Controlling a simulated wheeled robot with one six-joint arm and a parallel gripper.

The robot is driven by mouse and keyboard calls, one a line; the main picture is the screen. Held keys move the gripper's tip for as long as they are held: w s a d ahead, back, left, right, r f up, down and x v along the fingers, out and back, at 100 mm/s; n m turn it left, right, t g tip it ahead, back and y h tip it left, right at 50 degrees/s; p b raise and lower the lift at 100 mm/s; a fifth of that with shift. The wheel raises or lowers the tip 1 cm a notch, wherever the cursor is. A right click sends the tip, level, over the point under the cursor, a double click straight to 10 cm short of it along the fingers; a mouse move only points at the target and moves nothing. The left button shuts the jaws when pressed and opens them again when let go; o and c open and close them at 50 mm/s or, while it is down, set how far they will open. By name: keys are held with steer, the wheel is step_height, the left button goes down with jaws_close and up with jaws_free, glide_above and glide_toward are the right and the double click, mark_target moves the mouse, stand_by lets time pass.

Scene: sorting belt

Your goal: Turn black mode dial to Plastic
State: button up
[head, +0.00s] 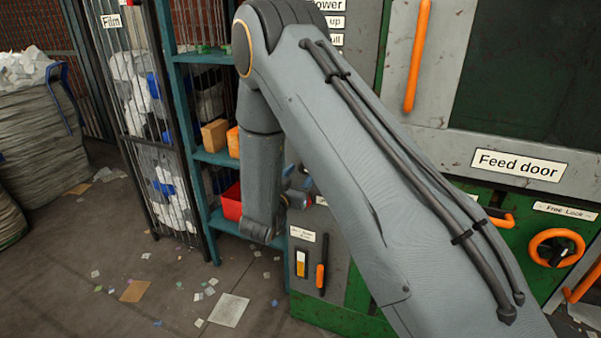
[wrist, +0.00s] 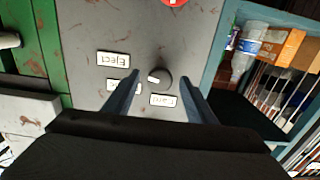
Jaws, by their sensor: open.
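The black mode dial (wrist: 161,76) shows in the wrist view on a grey panel (wrist: 90,30). It has a pale mark on its left side. An upside-down Eject label (wrist: 113,59) is up and left of it. A second label (wrist: 162,100) is just below it, too small to read surely. A third label (wrist: 121,86) is partly hidden by the left finger. My gripper (wrist: 160,73) is open, its fingers on either side of the dial. I cannot tell whether they touch it.
In the wrist view a red round part (wrist: 174,2) is at the top edge, and a shelf (wrist: 228,45) with a bottle and boxes is at the right. The head view shows a Feed door label (head: 517,164), an orange wheel (head: 556,248) and floor scraps.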

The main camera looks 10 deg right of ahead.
steer(key=shift+w, duration=0.1)
steer(key=c, duration=1)
steer(key=shift+c, duration=0.2)
steer(key=shift+n, duration=0.4)
steer(key=n+p, duration=0.1)
steer(key=n, duration=0.7)
steer(key=shift+r+n+p, duration=0.1)
steer(key=shift+n+p, duration=0.25)
steer(key=shift+n, duration=0.05)
steer(key=o, duration=1)
